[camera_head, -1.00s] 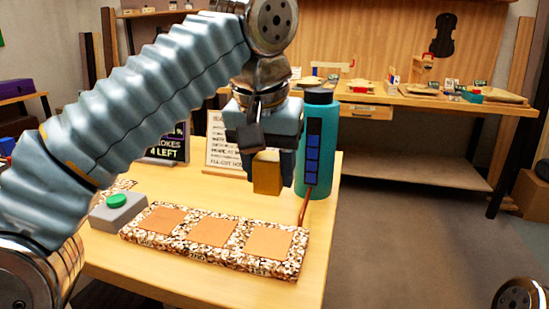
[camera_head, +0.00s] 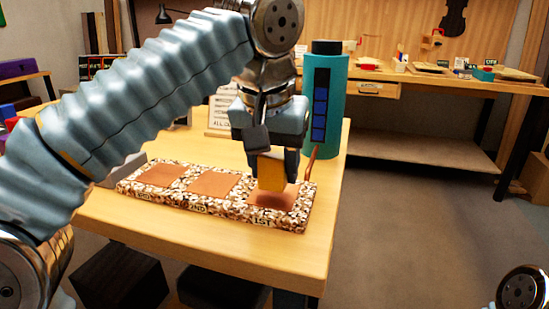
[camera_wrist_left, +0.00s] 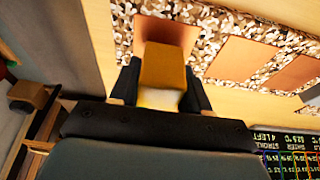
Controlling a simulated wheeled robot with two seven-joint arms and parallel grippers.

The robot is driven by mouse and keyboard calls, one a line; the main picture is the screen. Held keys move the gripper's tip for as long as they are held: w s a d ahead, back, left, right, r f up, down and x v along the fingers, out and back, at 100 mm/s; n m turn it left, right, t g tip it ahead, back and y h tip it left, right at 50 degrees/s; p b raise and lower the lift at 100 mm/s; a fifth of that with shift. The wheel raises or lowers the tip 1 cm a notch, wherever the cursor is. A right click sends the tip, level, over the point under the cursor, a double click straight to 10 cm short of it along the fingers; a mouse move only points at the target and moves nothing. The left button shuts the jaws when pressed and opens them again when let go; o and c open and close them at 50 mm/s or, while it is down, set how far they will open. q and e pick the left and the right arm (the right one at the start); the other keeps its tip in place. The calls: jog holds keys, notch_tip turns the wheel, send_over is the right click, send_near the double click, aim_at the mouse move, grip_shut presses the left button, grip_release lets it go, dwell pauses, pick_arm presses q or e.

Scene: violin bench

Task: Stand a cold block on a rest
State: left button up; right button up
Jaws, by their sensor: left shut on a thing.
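My left gripper (camera_head: 271,168) is shut on a yellow block (camera_head: 271,175), which hangs upright between the fingers. The block is over the right-hand copper pad (camera_head: 274,201) of a speckled rest (camera_head: 228,209) with three such pads. A dark shadow lies on that pad close around the block's foot. I cannot tell whether the block touches the pad. The left wrist view shows the block (camera_wrist_left: 163,68) between the fingers, with a copper pad (camera_wrist_left: 166,30) just beyond it. The middle pad (camera_head: 213,184) and left pad (camera_head: 162,175) are bare. My right gripper is out of view.
A teal bottle (camera_head: 324,110) with a dark cap stands just behind the rest's right end. A white text sign (camera_head: 221,112) stands behind my gripper. A grey box (camera_head: 122,167) is by the rest's left end, partly behind my arm. The table front (camera_head: 210,237) is clear.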

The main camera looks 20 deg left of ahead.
pick_arm(q)
jog(key=shift+f+b, duration=0.35)
jog(key=shift+f, duration=0.4)
jog(key=o, duration=1.1)
jog(key=p+v, duration=0.7)
jog(key=v, duration=0.6)
jog(key=shift+r+p, duration=0.35)
jog(key=shift+r, duration=0.05)
